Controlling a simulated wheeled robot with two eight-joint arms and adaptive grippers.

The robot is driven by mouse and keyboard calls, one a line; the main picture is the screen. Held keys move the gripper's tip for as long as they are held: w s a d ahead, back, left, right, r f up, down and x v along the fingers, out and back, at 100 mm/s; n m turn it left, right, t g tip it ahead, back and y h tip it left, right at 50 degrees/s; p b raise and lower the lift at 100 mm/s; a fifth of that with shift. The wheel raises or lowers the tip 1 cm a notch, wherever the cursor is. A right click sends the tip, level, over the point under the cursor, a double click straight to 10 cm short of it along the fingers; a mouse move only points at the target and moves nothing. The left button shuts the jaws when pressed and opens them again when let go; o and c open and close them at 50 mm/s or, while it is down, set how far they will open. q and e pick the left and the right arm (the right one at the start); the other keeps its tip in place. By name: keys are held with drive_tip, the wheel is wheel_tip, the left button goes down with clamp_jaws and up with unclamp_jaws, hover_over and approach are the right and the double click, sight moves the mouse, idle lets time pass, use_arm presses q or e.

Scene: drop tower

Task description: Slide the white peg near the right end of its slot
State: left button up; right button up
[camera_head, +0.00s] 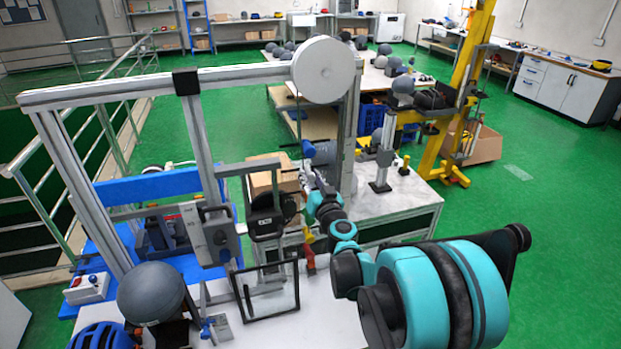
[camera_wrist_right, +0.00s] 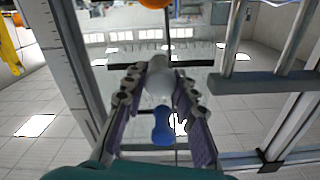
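The right wrist view shows a white rounded piece (camera_wrist_right: 159,82), which looks like the white peg, between the fingertips of my right gripper (camera_wrist_right: 161,85). A blue knob-shaped piece (camera_wrist_right: 162,126) lies below it, between the fingers. The fingers stand apart on both sides; I cannot tell whether they press on the white piece. A dark horizontal bar (camera_wrist_right: 205,64) crosses behind it; I cannot make out the slot. In the head view my right gripper (camera_head: 308,172) is small, just below a blue handle (camera_head: 308,149) hanging by the tower. My left gripper is not in view.
The metal frame (camera_head: 200,140) with a white disc (camera_head: 323,69) on top stands over the work area. A grey ball (camera_head: 151,292), a blue helmet (camera_head: 100,337) and a clear framed panel (camera_head: 268,291) are at the front. A yellow stand (camera_head: 470,80) is at right.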

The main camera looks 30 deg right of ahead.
sight(325, 164)
clamp_jaws()
drive_tip(key=d, duration=0.3)
drive_tip(key=s+d, duration=0.1)
drive_tip(key=d, duration=0.2)
drive_tip(key=shift+s+d, duration=0.1)
drive_tip(key=shift+s, duration=0.1)
drive_tip(key=o, duration=0.7)
unclamp_jaws()
drive_tip(key=shift+c, duration=0.2)
drive_tip(key=o, duration=0.3)
drive_tip(key=shift+d, duration=0.15)
